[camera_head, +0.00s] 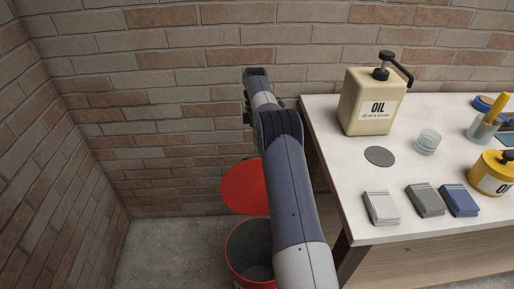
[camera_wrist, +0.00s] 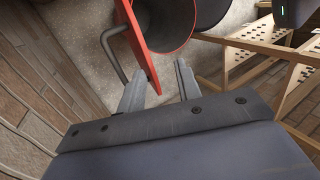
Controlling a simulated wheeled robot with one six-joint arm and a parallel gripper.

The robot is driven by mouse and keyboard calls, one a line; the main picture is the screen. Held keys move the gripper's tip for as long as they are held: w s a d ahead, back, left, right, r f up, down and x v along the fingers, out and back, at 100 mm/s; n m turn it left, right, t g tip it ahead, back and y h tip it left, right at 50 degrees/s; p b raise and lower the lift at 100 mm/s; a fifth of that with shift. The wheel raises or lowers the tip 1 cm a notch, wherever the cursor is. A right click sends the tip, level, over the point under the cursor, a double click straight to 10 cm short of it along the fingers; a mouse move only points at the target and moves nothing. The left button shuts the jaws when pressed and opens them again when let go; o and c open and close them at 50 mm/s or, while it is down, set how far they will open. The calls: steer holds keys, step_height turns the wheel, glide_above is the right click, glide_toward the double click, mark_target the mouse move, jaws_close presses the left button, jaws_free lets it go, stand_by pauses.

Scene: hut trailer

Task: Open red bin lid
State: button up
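The red bin (camera_head: 236,262) stands on the floor left of the table, and its dark interior shows. Its red lid (camera_head: 240,187) is raised, tilted up at the back of the rim toward the brick wall. In the wrist view the lid (camera_wrist: 141,48) appears nearly edge-on, with a grey curved handle (camera_wrist: 106,44) on its left face and the open bin (camera_wrist: 203,37) to its right. My gripper (camera_wrist: 160,84) is open, and the lid's lower edge appears between its fingers; contact cannot be told. In the head view my arm hides part of the bin and lid.
The white table (camera_head: 345,200) right of my arm holds a beige oil canister (camera_head: 360,95), a yellow oil container (camera_head: 490,180), glass dishes (camera_head: 427,141) and several folded cloths (camera_head: 425,200). Brick walls close the back and left. Bare floor (camera_head: 170,250) lies left of the bin.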

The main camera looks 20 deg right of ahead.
steer(key=shift+r, duration=0.3)
steer(key=shift+w, duration=0.1)
steer(key=c, duration=0.3)
steer(key=m, duration=0.1)
steer(key=w+m+t, duration=0.1)
steer(key=f+m+t, duration=0.1)
steer(key=m, duration=0.1)
steer(key=shift+w+d+h, duration=0.15)
steer(key=shift+d+h, duration=0.1)
steer(key=shift+h, duration=0.05)
jaws_close()
steer(key=w+d+f+m+t+h, duration=0.25)
steer(key=w+f+m+t, duration=0.55)
steer(key=m, duration=0.6)
steer(key=s+a+f, duration=0.1)
steer(key=s, duration=0.4)
steer(key=shift+s+a+g+p, duration=0.15)
steer(key=shift+s+g+p, duration=0.25)
